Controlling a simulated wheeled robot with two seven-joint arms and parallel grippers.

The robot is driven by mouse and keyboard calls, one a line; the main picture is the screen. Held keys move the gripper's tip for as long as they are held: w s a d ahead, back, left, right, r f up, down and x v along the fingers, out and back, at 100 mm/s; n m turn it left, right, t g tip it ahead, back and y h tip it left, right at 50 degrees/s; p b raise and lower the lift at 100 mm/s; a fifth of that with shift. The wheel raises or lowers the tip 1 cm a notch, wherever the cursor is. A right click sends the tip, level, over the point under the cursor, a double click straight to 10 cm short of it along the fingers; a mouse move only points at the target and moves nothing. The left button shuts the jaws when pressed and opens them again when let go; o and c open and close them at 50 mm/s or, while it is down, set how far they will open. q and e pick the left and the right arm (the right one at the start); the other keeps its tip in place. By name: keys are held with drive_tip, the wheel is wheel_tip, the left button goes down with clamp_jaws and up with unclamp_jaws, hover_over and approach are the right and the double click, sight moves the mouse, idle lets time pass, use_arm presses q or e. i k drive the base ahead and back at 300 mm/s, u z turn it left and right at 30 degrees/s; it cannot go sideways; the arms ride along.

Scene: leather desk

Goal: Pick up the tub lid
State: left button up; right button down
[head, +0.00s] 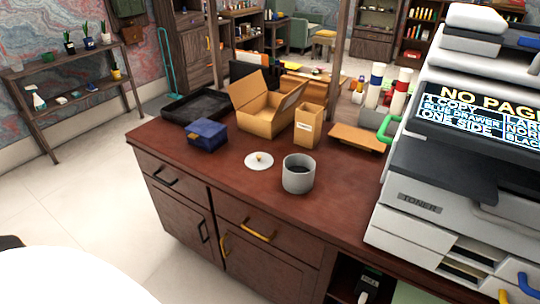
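A white round lid (259,161) with a small yellowish knob lies flat on the brown desk (200,165). A grey round tub (298,174), open at the top and dark inside, stands just to the right of the lid, apart from it. Neither of my grippers shows in the head view, so I cannot see whether they are open or shut.
A blue box (207,134), an open cardboard box (266,108) and a tan upright box (309,126) stand behind the lid. A black tray (199,105) lies at the back left. A large printer (455,160) fills the right side. The desk's front strip is clear.

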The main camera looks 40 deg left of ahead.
sight(256, 161)
drive_tip(key=u, duration=0.95)
